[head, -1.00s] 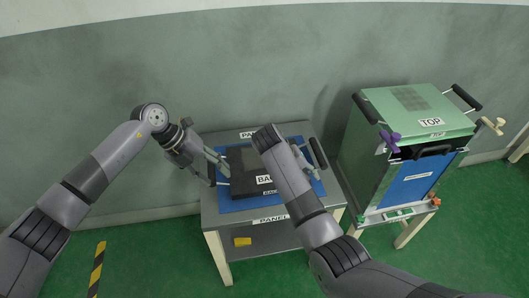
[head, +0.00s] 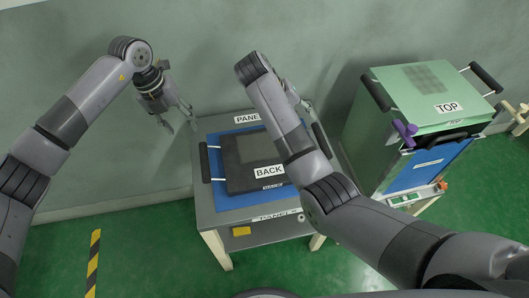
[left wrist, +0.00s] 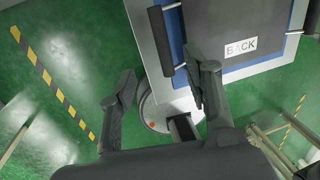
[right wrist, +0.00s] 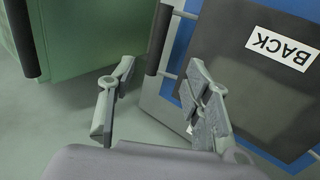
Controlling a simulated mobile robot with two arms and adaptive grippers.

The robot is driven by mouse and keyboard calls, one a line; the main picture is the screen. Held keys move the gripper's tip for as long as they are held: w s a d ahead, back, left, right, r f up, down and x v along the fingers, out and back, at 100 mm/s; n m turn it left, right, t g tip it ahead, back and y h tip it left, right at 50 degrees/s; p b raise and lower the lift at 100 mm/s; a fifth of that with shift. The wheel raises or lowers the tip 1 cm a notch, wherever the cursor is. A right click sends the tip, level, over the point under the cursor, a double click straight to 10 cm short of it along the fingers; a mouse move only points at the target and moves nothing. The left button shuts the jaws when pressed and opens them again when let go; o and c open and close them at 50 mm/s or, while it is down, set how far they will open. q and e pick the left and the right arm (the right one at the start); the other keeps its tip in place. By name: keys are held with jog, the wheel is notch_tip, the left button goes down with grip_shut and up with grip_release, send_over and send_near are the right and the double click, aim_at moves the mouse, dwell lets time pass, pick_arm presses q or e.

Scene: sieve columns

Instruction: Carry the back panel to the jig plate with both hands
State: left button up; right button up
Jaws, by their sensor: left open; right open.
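The back panel (head: 236,152), dark with a white BACK label, lies flat on the blue mat (head: 226,202) on a grey table. It has a black bar handle on its left (head: 205,162) and one on its right (head: 322,140). My left gripper (head: 180,122) is open and empty, up and left of the panel; in the left wrist view the left handle (left wrist: 157,40) shows beyond its fingers. My right gripper (right wrist: 162,70) is open, with the right handle (right wrist: 160,35) beyond its fingertips; my forearm mostly hides it in the head view. I cannot make out the jig plate for certain.
A green cabinet (head: 425,85) with a TOP label, black handles and a blue front panel (head: 425,168) stands right of the table. A purple clamp (head: 405,132) is at its corner. A yellow block (head: 241,231) lies on the table's lower shelf.

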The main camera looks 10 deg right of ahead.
aim_at(202, 154)
pick_arm(q)
jog(key=d+f, duration=0.1)
jog(key=f, duration=0.4)
jog(key=d+f, duration=0.1)
jog(key=f, duration=0.5)
jog(key=d+f, duration=0.1)
jog(key=f, duration=0.4)
jog(key=shift+w+d+f, duration=0.15)
jog(key=shift+d+f, duration=0.05)
jog(key=shift+f, duration=0.2)
pick_arm(e)
jog(key=x, duration=1.7)
jog(key=shift+f, duration=0.1)
pick_arm(q)
grip_shut()
pick_arm(e)
grip_shut()
pick_arm(q)
jog(key=shift+w+r, duration=0.1)
jog(key=shift+r, duration=0.05)
